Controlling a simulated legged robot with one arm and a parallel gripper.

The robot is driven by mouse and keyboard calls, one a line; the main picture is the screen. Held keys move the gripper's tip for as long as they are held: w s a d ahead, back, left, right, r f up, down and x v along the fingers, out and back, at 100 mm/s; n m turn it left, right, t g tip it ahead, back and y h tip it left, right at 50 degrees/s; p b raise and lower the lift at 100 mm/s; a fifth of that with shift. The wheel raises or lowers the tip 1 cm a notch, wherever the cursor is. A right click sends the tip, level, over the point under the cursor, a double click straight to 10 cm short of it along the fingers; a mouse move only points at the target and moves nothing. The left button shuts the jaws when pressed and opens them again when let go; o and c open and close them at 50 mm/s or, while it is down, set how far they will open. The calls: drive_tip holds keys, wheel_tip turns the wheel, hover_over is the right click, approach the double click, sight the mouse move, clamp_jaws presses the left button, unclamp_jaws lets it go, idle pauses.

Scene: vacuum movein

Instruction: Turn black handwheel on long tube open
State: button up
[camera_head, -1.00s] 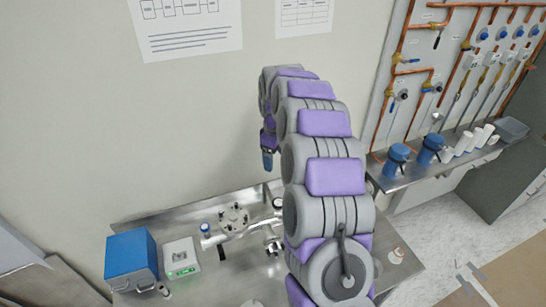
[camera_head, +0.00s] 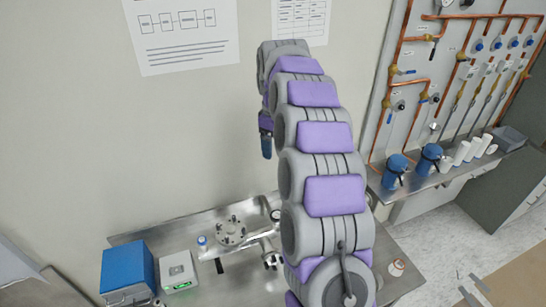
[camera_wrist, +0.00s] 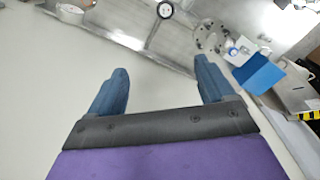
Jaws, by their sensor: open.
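A metal tube assembly with a flanged fitting (camera_head: 231,232) lies on the steel bench at the lower middle of the head view. A metal fitting (camera_head: 271,258) sits at its right end, partly hidden by my arm. I cannot make out a black handwheel for certain. The flanged fitting also shows at the top of the wrist view (camera_wrist: 207,38), with a round white gauge (camera_wrist: 165,9) to its left. My gripper (camera_head: 266,147) is high above the bench, near the wall. In the wrist view my gripper (camera_wrist: 160,78) is open, its blue fingers apart with nothing between them.
A blue box (camera_head: 128,272) and a white device with a green display (camera_head: 178,271) stand left of the tube. A side shelf with blue containers (camera_head: 397,167) and a copper pipe panel (camera_head: 450,70) are on the right. The air around my gripper looks clear.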

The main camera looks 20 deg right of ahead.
wheel_tip(320, 180, up, 7)
drive_tip(key=shift+a, duration=0.15)
idle(0.6)
drive_tip(key=m+b, duration=1)
drive_tip(key=m, duration=1.1)
approach(276, 215)
wheel_tip(276, 215, down, 9)
drive_tip(key=shift+w+r+b, duration=0.1)
drive_tip(key=shift+r+b, duration=0.05)
drive_tip(key=shift+b, duration=0.7)
